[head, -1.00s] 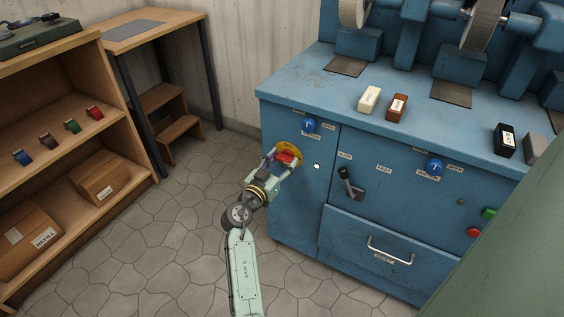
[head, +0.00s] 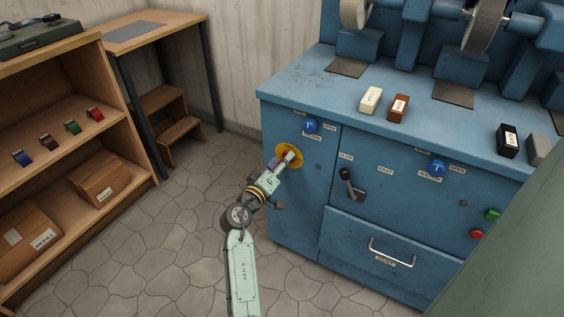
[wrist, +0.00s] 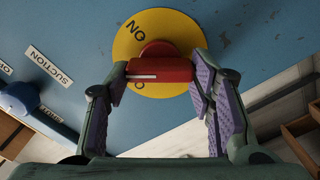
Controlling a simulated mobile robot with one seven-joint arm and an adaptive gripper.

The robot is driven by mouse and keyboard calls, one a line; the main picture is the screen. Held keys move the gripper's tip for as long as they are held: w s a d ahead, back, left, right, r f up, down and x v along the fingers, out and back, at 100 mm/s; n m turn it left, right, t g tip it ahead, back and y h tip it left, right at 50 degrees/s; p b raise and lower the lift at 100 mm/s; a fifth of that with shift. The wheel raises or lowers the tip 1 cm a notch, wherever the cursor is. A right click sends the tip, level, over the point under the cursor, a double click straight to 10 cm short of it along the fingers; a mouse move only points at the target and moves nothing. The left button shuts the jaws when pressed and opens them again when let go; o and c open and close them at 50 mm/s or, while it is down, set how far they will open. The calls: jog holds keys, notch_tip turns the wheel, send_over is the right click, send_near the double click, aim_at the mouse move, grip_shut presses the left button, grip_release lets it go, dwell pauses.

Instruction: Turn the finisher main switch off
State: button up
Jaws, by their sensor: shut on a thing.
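The finisher is the blue cabinet machine (head: 290,205) at the right of the head view. Its main switch has a round yellow plate (head: 287,150) on the front, near the left corner, with a red handle. In the wrist view the red handle (wrist: 160,70) lies level across the yellow plate (wrist: 180,28), its white mark towards the left. "ON" is readable at the plate's upper left; lettering below the handle is mostly hidden. My gripper (head: 287,160) is shut on the red handle, one finger at each end. In the head view my gripper covers most of the handle.
A blue suction knob (head: 310,126) sits just above the switch, and a black lever (head: 347,185) to its right. A drawer handle (head: 390,254) sticks out lower right. Wooden shelves (head: 125,150) stand at left. The floor between is clear.

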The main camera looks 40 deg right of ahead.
jog(key=shift+f+n+p, duration=0.1)
jog(key=shift+n+p, duration=1.15)
jog(key=shift+n, duration=2.45)
jog(key=o, duration=1.2)
jog(key=v, duration=1.2)
